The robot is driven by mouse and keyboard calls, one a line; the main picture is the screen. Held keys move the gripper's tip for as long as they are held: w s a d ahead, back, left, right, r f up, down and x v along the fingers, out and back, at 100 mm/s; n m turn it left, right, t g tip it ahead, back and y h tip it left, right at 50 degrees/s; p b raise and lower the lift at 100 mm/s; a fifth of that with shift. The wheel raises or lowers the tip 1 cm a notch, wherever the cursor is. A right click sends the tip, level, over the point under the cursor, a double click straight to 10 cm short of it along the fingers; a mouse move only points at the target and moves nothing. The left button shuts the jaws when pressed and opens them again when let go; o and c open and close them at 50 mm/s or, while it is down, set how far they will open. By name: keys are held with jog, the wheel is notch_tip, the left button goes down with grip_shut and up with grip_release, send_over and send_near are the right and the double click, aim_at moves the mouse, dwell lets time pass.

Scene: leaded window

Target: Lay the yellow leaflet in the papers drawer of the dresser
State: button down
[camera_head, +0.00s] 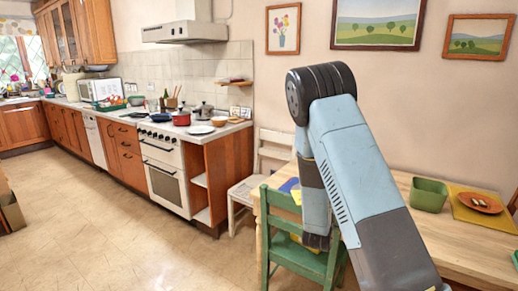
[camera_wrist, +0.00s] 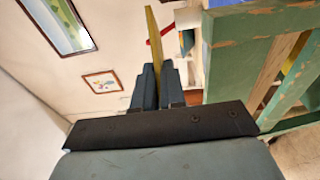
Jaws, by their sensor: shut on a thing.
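The yellow leaflet (camera_wrist: 153,35) shows in the wrist view as a thin upright strip, seen nearly edge-on. My gripper (camera_wrist: 158,82) is shut on its lower end, with one dark finger on each side. The leaflet stands out past the fingertips, to the left of a green chair.
The green chair (camera_head: 285,247) stands close by my arm; its worn frame (camera_wrist: 255,22) fills the wrist view's upper right. The wooden table (camera_head: 453,238) bears a green container (camera_head: 429,194) and a yellow mat (camera_head: 463,211) with a brown plate (camera_head: 481,203). Open floor (camera_head: 110,240) lies left.

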jog(key=w+a+r+n+y, duration=0.1)
jog(key=w+a+r+t+y, duration=0.1)
jog(key=w+a, duration=0.1)
jog(key=shift+a+n+y, duration=0.2)
jog(key=shift+n+y, duration=0.1)
jog(key=shift+n, duration=0.1)
jog(key=shift+w+a, duration=0.1)
jog(key=shift+a, duration=0.05)
jog(key=shift+a, duration=0.1)
dwell(2.7)
jog(key=shift+r, duration=0.1)
dwell(0.7)
